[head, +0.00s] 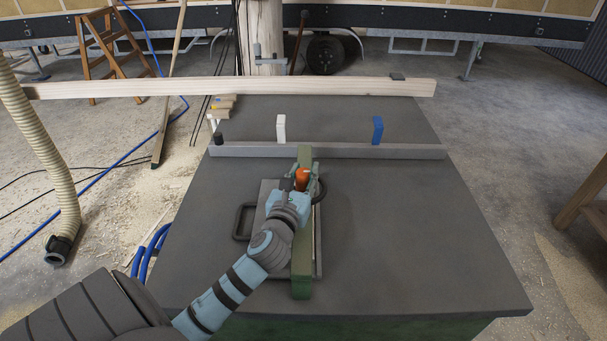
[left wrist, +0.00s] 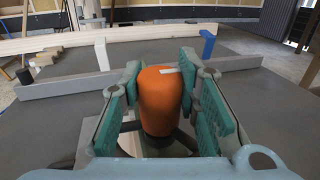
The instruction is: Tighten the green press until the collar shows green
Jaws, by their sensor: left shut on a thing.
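The green press (head: 302,282) stands on the grey bench top as a long green bar, over a dark plate with a loop handle (head: 240,222). An orange knob (head: 301,175) sits near its far end. My left gripper (head: 298,184) reaches it from the near left. In the left wrist view, the orange knob (left wrist: 158,100) stands upright between the two teal finger pads, and the left gripper (left wrist: 165,105) is shut on it. A small pale mark shows on the knob's top. I cannot make out a green-showing collar; the knob's lower part is partly hidden. My right gripper is not in view.
A grey rail (head: 400,152) crosses the bench behind the press, with a white block (head: 281,128) and a blue block (head: 377,130) at it. A long pale timber (head: 300,87) lies at the back. The bench's right side is clear.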

